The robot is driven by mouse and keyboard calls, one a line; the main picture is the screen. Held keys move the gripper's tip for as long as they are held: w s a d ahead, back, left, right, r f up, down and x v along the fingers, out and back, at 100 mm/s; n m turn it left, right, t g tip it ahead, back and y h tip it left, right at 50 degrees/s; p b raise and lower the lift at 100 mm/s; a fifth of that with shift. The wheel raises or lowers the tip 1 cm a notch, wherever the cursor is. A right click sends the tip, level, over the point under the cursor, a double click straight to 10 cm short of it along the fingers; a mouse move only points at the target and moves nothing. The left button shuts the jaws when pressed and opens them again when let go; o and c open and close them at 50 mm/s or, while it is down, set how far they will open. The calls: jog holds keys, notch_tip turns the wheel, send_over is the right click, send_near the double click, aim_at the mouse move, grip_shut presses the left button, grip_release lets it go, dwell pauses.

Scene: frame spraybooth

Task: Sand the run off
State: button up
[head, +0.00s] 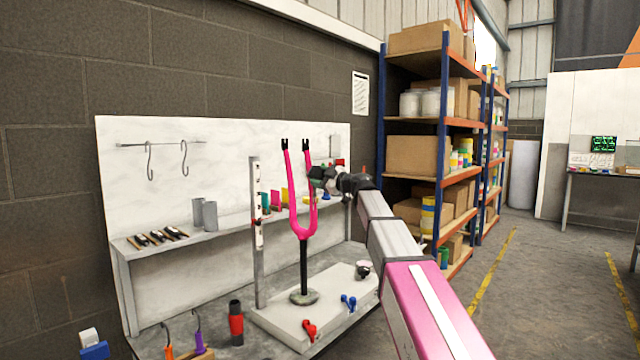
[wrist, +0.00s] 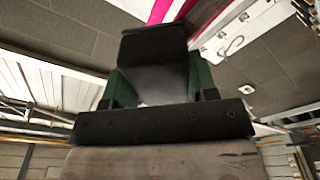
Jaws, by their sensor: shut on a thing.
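A pink bicycle fork (head: 301,222) stands upright, legs up, on a black post with a round foot on the pale bench board. My gripper (head: 318,178) is beside the fork's right leg, on its right side. Whether it touches the leg cannot be told. In the wrist view, my gripper (wrist: 158,85) is shut on a dark, flat-faced block (wrist: 153,48), which looks like a sanding block. The pink fork leg (wrist: 166,10) shows just past the block's far edge. The run in the paint cannot be made out.
A grey shelf (head: 190,232) behind the fork holds tools and coloured items. A tall pale upright (head: 257,275) stands left of the fork. Red clamp (head: 309,329), blue clamp (head: 348,302) and a red-black cylinder (head: 236,322) are at the front. Loaded racking (head: 415,120) stands behind my arm.

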aim_at(314, 213)
jog(key=shift+s+d+f, duration=0.1)
jog(key=shift+f, duration=7.15)
jog(key=v, duration=0.6)
jog(key=shift+s+r, duration=0.25)
jog(key=shift+r, duration=0.05)
jog(key=v, duration=0.2)
jog(key=shift+s+d+r, duration=0.15)
jog(key=shift+s+d, duration=0.05)
jog(key=shift+s, duration=0.2)
jog(key=shift+w+a, duration=0.1)
